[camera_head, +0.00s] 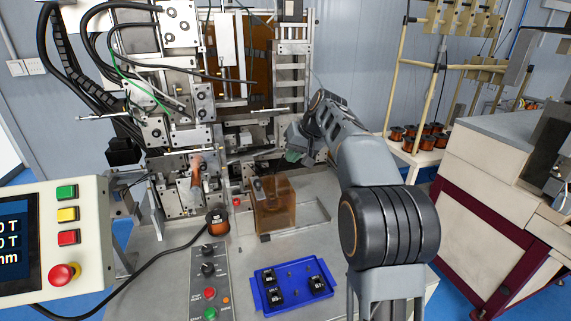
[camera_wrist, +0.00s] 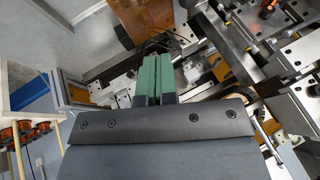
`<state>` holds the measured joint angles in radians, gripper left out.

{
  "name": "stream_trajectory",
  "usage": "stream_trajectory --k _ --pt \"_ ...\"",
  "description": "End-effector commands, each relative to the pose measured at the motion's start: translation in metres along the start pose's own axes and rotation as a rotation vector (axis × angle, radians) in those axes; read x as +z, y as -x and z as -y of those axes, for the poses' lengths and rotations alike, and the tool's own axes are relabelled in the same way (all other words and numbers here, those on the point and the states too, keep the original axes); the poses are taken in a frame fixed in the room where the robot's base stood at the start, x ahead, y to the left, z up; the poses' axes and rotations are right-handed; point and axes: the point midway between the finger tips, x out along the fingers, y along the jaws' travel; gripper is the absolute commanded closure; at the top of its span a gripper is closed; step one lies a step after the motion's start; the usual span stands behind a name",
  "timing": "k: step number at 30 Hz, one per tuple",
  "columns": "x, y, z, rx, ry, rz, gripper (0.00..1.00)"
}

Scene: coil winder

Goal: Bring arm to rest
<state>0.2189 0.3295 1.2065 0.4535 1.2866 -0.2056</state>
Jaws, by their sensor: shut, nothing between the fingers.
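My gripper (camera_head: 292,156) is stretched out over the machine bench, its green fingertips near the coil winder (camera_head: 183,110). In the wrist view the two green fingers (camera_wrist: 152,78) lie side by side, shut with nothing between them. In the head view my arm reaches forward from the lower right and bends toward the machine. The gripper is behind an amber see-through box (camera_head: 274,206). Whether the gripper touches any machine part cannot be told.
A blue tray (camera_head: 257,301) with several black parts sits at the bench front. A button panel (camera_head: 210,278) and a control box (camera_head: 88,237) stand left. A spool rack (camera_head: 408,161) and a cream cabinet (camera_head: 500,195) stand right. Machine plates (camera_wrist: 300,105) are close to the wrist.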

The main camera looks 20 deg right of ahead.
Motion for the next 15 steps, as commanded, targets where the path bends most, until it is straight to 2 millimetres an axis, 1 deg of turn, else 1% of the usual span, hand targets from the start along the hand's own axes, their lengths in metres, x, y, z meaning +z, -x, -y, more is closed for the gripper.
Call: stream_trajectory --k 3,5,6,8,11,12,14,15 --pt "-0.003 0.006 -0.003 0.013 -0.020 -0.018 1.00" --pt "0.002 -0.004 -0.012 0.035 -0.044 -0.006 1.00" --pt "0.008 -0.013 -0.019 0.052 -0.062 0.010 1.00" --pt "0.022 -0.023 -0.028 0.084 -0.089 0.032 1.00" --pt "0.056 -0.032 -0.035 0.144 -0.113 0.061 1.00" --pt "0.072 -0.033 -0.036 0.169 -0.114 0.070 1.00" --pt "0.097 -0.034 -0.035 0.205 -0.111 0.080 1.00" --pt "0.114 -0.034 -0.035 0.227 -0.106 0.086 1.00"
